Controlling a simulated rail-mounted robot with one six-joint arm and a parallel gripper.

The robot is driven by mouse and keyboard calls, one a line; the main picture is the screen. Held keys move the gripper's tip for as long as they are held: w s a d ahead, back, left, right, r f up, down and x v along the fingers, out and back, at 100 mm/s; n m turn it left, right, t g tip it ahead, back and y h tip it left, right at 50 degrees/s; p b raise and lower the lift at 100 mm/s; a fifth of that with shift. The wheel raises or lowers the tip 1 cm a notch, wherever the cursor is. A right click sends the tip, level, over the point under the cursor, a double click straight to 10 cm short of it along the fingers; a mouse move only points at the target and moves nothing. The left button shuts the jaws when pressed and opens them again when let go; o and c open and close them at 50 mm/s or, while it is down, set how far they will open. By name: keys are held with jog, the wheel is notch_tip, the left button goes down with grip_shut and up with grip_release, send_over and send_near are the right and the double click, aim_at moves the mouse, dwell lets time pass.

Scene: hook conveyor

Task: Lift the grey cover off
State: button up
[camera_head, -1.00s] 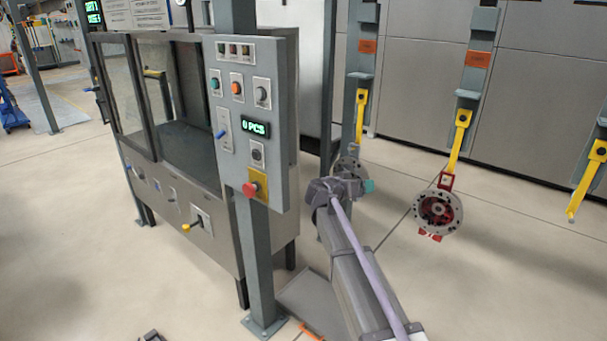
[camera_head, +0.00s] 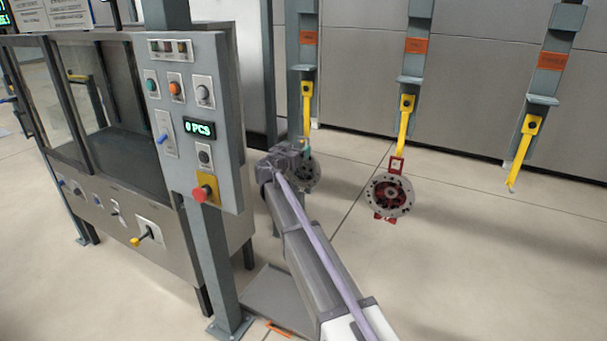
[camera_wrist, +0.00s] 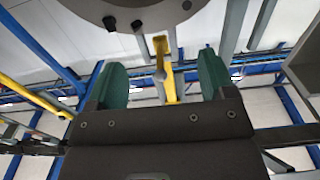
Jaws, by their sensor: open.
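A grey round cover (camera_head: 307,174) hangs at the lower end of the left yellow hook, partly hidden behind my gripper. The yellow hook (camera_wrist: 164,75) shows in the gap, beyond the pads. In the head view my gripper (camera_head: 301,146) is close to the cover; I cannot tell whether they touch.
A second grey round part with a red body (camera_head: 390,195) hangs on the middle hook. The right hook (camera_head: 524,145) is empty. A machine with a control panel (camera_head: 190,120) reading 0 PCS stands left of my arm, its post (camera_head: 212,265) close by. Floor at right is clear.

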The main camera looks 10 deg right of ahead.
aim_at(302, 142)
jog(key=x, duration=0.4)
jog(key=shift+w+d, duration=0.25)
jog(key=shift+d, duration=0.1)
jog(key=shift+c, duration=0.4)
grip_shut()
